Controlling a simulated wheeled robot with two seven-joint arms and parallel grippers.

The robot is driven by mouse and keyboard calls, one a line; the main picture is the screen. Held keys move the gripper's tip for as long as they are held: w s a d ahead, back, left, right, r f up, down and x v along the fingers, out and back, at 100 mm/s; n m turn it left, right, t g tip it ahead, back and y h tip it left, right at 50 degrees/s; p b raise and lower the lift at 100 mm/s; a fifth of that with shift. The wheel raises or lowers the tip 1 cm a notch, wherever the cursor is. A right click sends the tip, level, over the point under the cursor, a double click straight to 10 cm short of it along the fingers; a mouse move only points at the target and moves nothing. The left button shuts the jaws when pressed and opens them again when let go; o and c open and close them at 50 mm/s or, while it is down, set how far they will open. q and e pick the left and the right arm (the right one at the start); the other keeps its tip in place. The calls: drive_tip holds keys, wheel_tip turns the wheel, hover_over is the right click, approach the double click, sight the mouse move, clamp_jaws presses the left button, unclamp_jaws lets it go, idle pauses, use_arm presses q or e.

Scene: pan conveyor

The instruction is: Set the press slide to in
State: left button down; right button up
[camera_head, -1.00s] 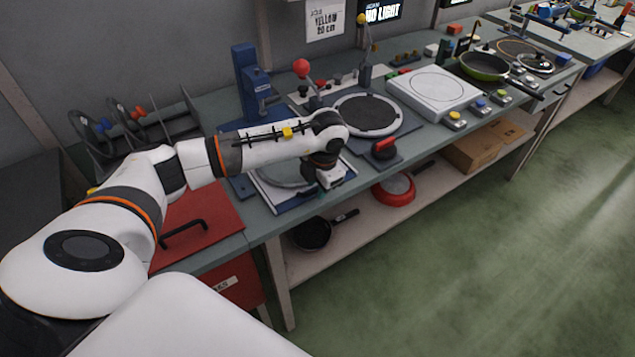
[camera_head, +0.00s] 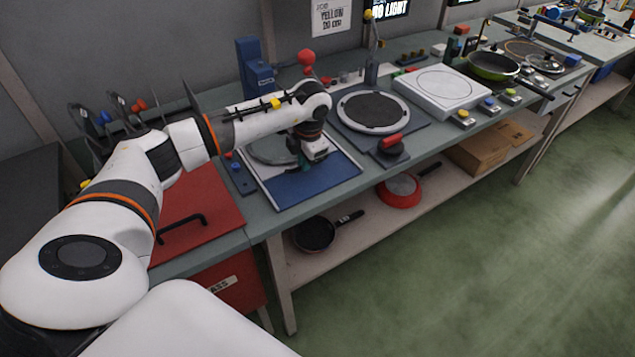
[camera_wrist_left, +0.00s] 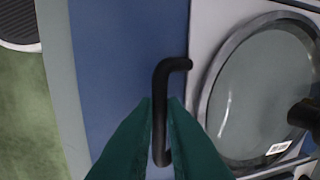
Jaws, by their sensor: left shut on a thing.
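The press (camera_head: 250,68) is a blue column at the back of the bench. Its slide (camera_head: 268,149), a light plate with a round grey disc, lies at the back of a blue base (camera_head: 325,183), whose front part is bare. My left gripper (camera_head: 303,164) points down at the slide's front edge. In the left wrist view its green fingers (camera_wrist_left: 161,118) are shut on the slide's black bent handle (camera_wrist_left: 162,82). The disc (camera_wrist_left: 262,90) shows beside the handle. My forearm and wrist hide part of the slide and press. My right gripper is not in view.
A round dark plate (camera_head: 368,110) with a red-handled part (camera_head: 391,143) stands right of the press base. A red lid (camera_head: 200,210) with a black handle lies to the left. Pans (camera_head: 314,234) rest on the shelf below.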

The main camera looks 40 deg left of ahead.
use_arm(q)
drive_tip(key=shift+w+a, duration=0.25)
drive_tip(key=shift+a, duration=0.35)
drive_tip(key=shift+w+a, duration=0.25)
drive_tip(key=shift+a, duration=0.3)
drive_tip(key=shift+a+r, duration=0.1)
drive_tip(key=shift+r, duration=0.05)
drive_tip(key=c, duration=1.5)
unclamp_jaws()
drive_tip(key=shift+a, duration=0.1)
drive_tip(key=r, duration=0.4)
drive_tip(key=d+r, duration=0.1)
drive_tip(key=r, duration=0.2)
drive_tip(key=d+r+b, duration=0.1)
drive_tip(key=r, duration=0.3)
drive_tip(key=shift+s+r, duration=0.3)
drive_tip(key=shift+s, duration=0.05)
